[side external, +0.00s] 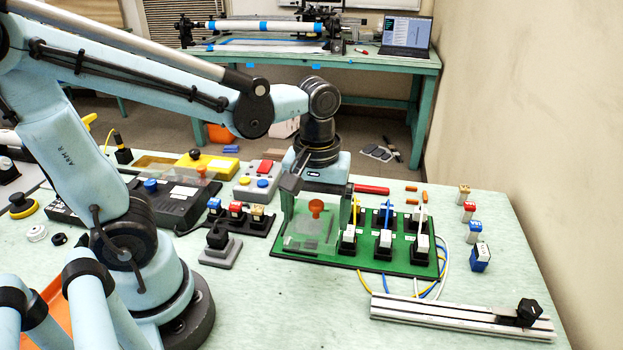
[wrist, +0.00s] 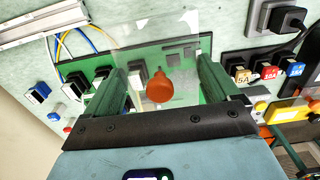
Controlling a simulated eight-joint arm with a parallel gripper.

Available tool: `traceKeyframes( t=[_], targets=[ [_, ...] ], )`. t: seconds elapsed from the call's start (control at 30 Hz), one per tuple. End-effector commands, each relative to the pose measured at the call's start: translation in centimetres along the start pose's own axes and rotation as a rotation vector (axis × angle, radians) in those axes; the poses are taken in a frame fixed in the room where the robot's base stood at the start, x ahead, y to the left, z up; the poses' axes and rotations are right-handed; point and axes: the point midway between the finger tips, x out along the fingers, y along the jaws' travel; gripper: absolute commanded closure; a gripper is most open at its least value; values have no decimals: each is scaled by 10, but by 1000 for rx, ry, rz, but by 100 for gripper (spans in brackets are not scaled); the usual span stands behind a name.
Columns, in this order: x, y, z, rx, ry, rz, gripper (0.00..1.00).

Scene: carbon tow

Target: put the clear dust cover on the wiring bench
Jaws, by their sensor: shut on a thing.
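The clear dust cover (side external: 308,228) is a see-through box with an orange knob, which shows near the middle of the wrist view (wrist: 160,88). It stands over the left part of a green circuit board (side external: 375,264). My gripper (side external: 320,196) points down over it, with its two fingers (wrist: 163,82) wide apart on either side of the knob, shut on the cover. I cannot tell whether the cover's lower edge touches the board. The pale green wiring bench (side external: 290,305) lies under the board.
Black switches with white caps (side external: 384,240) stand on the board, right of the cover. A metal rail (side external: 450,314) lies at the front right. Several coloured blocks (side external: 480,257) stand at the right. A grey pedestal switch (side external: 219,248) is left of the board. A second table (side external: 380,62) stands behind.

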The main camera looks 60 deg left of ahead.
Motion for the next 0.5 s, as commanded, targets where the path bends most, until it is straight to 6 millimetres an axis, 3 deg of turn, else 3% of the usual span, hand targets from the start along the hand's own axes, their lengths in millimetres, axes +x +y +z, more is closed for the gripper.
traceKeyframes(
  t=[0.33,0.5],
  targets=[
    [-17,13,36,5,0,0,41],
    [-19,16,74,11,1,0,41]
  ],
)
